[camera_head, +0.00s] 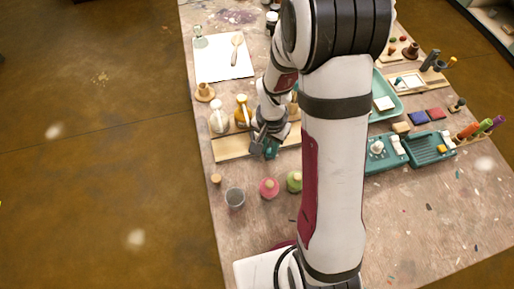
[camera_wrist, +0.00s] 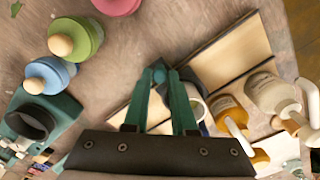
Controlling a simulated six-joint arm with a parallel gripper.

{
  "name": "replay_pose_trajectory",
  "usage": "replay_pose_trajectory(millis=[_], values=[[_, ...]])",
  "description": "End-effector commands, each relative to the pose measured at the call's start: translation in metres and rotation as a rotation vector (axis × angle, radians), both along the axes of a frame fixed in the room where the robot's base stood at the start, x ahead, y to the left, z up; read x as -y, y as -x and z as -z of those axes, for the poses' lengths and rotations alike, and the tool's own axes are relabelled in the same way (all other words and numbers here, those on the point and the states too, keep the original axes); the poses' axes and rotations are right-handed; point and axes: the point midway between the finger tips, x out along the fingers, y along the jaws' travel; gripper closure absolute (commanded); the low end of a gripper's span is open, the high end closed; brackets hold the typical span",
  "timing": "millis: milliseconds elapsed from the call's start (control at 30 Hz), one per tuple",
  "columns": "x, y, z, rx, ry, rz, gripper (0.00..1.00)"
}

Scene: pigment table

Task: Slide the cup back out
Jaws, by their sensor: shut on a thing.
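My gripper (camera_head: 264,150) is low over the pale wooden board at the table's left side. In the wrist view, its teal fingers (camera_wrist: 160,76) come together at their tips. A cup with a pale inside and dark blue rim (camera_wrist: 198,102) stands just beside the right finger, partly hidden by it. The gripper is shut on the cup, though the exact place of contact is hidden. In the head view my wrist and fingers cover the cup.
Bare table lies around the grey cup.

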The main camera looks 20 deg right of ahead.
Motion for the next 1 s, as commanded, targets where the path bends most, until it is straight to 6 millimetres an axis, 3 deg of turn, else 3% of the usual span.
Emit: replay_pose_trajectory(millis=[300, 500, 700, 1000], values=[[0.07, 0.0, 0.0, 0.0, 0.0, 0.006, 1.0], [0.102, 0.0, 0.0, 0.0, 0.0, 0.003, 1.0], [0.119, 0.0, 0.0, 0.0, 0.0, 0.0, 1.0], [0.127, 0.0, 0.0, 0.001, 0.004, -0.002, 1.0]])
